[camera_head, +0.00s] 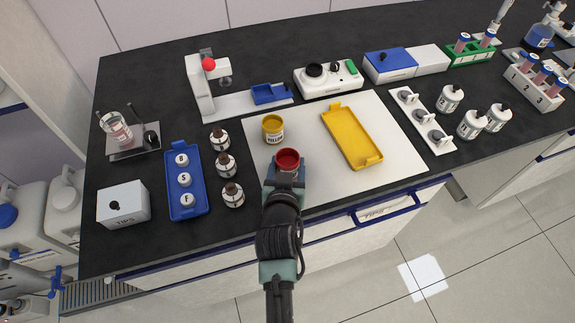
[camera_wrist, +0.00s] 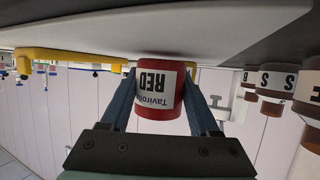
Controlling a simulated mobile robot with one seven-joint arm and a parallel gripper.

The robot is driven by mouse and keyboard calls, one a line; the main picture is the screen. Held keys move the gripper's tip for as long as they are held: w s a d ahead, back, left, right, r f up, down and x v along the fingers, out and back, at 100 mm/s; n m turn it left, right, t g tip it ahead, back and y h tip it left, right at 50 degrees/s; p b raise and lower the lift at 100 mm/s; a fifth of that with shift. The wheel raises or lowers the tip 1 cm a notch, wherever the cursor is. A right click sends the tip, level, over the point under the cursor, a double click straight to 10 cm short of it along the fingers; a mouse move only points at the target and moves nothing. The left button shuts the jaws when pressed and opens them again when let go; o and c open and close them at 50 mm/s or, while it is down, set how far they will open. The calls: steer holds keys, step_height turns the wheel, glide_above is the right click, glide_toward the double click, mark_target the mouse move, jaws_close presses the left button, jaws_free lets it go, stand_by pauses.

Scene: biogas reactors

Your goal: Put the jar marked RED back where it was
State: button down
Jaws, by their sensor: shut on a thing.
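The red jar (camera_head: 288,160) stands over the front part of the white mat (camera_head: 225,132), held by my gripper (camera_head: 287,176). In the wrist view the jar (camera_wrist: 160,88) shows a white label reading RED, upside down in the picture. The two fingers of my gripper (camera_wrist: 163,108) are shut on its sides. The jar is close to the mat; I cannot tell whether it touches it. A yellow jar (camera_head: 273,128) stands on the mat just behind and left of the red jar.
A yellow tray (camera_head: 352,137) lies on the mat to the right. Small brown-capped bottles (camera_head: 226,165) stand left of the mat, beside a blue tray (camera_head: 186,205) with white lettered pieces. A white rail with grey knobs (camera_head: 426,122) is at the right. The mat between the jars and yellow tray is clear.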

steer(key=shift+f, duration=0.25)
steer(key=shift+f, duration=0.15)
steer(key=shift+c, duration=0.6)
jaws_free()
